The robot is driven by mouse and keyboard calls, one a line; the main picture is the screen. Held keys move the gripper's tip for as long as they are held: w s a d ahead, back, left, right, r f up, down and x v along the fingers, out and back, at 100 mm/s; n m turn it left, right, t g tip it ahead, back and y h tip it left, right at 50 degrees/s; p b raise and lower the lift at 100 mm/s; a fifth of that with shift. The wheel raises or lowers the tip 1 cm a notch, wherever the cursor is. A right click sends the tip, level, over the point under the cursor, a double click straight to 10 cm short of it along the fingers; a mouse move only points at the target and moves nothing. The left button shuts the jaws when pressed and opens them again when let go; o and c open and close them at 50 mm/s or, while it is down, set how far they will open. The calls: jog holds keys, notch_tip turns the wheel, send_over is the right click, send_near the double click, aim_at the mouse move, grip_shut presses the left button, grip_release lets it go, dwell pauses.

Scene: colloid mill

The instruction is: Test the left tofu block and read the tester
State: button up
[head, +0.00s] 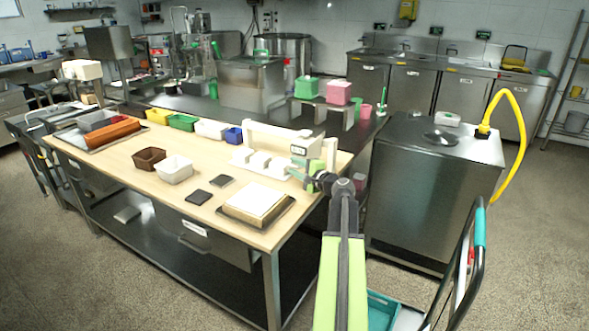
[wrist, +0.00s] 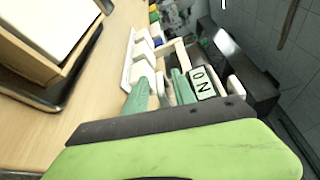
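Three white tofu blocks stand in a row on a white base in the head view. The left tofu block (head: 241,155) is farthest from my gripper (head: 308,172). The tester (head: 270,132) is a cream gantry behind the row, with a small display at its right end. In the wrist view the display (wrist: 202,85) shows large dark letters, turned on their side, that look like "ON". My gripper also shows in the wrist view (wrist: 157,82), its two green fingers apart, at the right end of the row. I see nothing held, though pale parts show behind the gap.
A white slab on a dark-rimmed board (head: 286,212) lies at the table's front right. Two dark pads (head: 198,197), a white bin (head: 174,170) and a brown bin (head: 149,159) stand left of it. Coloured bins line the back edge. A steel cabinet (head: 425,190) stands to the right.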

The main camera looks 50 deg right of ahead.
jog(key=shift+c, duration=0.3)
jog(key=shift+s, duration=0.1)
grip_shut()
jog(key=shift+a, duration=0.1)
dwell(0.8)
